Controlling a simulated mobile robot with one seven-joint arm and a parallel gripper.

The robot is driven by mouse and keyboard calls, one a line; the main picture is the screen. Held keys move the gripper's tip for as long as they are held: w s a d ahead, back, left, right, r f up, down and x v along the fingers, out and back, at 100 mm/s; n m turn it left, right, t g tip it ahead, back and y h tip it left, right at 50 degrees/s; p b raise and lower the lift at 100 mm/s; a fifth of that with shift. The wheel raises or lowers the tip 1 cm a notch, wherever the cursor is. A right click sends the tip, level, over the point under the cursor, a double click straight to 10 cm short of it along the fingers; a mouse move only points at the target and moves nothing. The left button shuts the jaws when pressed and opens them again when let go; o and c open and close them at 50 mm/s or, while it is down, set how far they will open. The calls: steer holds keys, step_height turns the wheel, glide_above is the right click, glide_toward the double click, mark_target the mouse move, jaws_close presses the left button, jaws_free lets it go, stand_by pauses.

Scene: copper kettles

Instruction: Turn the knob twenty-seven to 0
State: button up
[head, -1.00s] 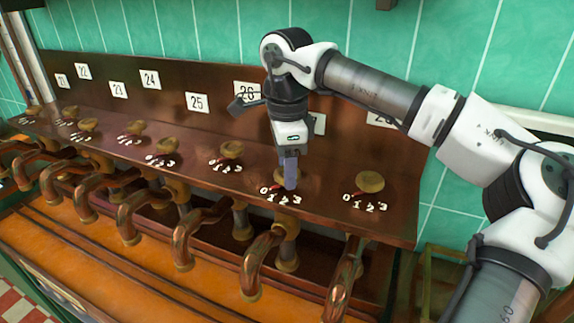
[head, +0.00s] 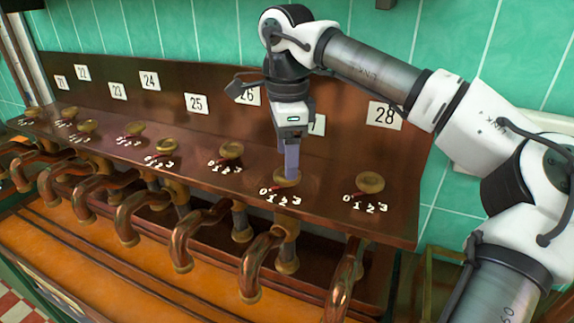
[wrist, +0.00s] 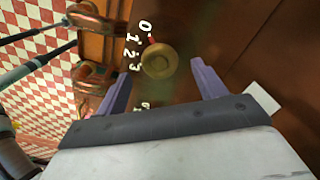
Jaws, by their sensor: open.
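Knob twenty-seven (head: 287,181) is a round brass knob on the sloping copper panel, with white digits 0 to 3 beside it. Its number plate (head: 319,125) is mostly hidden behind my gripper. In the wrist view the knob (wrist: 159,61) lies in the gap between my fingers, and its short red pointer (wrist: 152,41) is directed at the 0. My gripper (head: 291,174) is open and points down just above the knob, partly covering it in the head view. The wrist view shows both fingers spread, with nothing held.
Knob twenty-eight (head: 370,182) is to the right and the knob under plate 26 (head: 232,150) to the left. More knobs run along the panel further left. Curved copper pipes (head: 262,262) stand out in front. The upright back board (head: 220,120) rises close behind my gripper.

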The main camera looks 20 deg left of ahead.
steer(key=shift+r, duration=2.2)
